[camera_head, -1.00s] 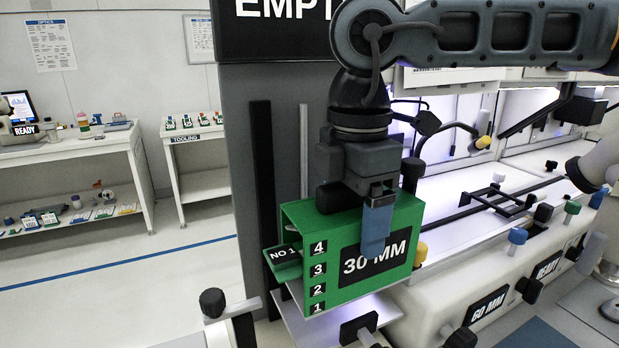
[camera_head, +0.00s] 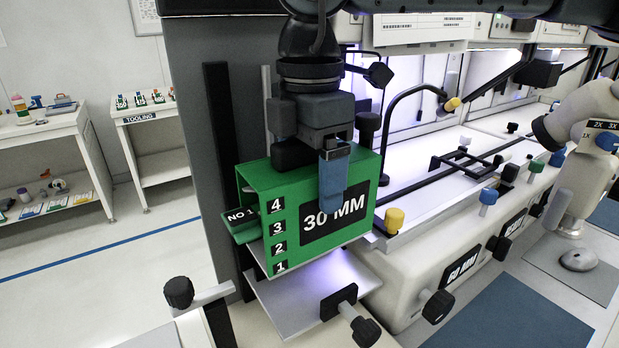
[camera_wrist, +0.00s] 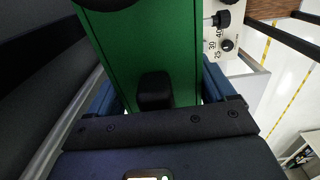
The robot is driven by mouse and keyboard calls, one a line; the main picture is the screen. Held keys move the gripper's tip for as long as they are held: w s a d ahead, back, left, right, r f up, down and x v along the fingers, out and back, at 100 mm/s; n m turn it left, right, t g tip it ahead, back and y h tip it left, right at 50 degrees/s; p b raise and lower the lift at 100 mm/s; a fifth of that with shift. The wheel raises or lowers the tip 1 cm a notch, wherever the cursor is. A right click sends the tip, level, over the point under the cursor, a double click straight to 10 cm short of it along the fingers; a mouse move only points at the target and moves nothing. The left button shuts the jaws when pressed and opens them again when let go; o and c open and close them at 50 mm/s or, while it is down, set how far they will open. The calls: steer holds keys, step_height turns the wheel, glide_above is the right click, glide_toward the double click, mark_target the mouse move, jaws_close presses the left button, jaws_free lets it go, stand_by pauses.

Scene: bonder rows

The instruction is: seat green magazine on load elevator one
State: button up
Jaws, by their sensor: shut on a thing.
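The magazine is upright, over the load elevator's metal plate (camera_head: 300,305). A thin gap seems to show between its lower edge and the plate; I cannot tell whether they touch at the back. In the wrist view the magazine's green top (camera_wrist: 145,50) fills the middle, with a black block on it between the blue fingers.
A dark upright panel (camera_head: 190,120) with a vertical rail stands close behind the magazine. Open floor lies to the left.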

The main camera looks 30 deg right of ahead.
steer(key=shift+f+b, duration=2.4)
steer(key=shift+b, duration=0.6)
steer(key=shift+f+b, duration=1.35)
steer(key=shift+f+b, duration=0.75)
steer(key=shift+b, duration=0.3)
steer(key=o, duration=1.4)
steer(key=shift+o, duration=0.2)
steer(key=shift+r, duration=3.9)
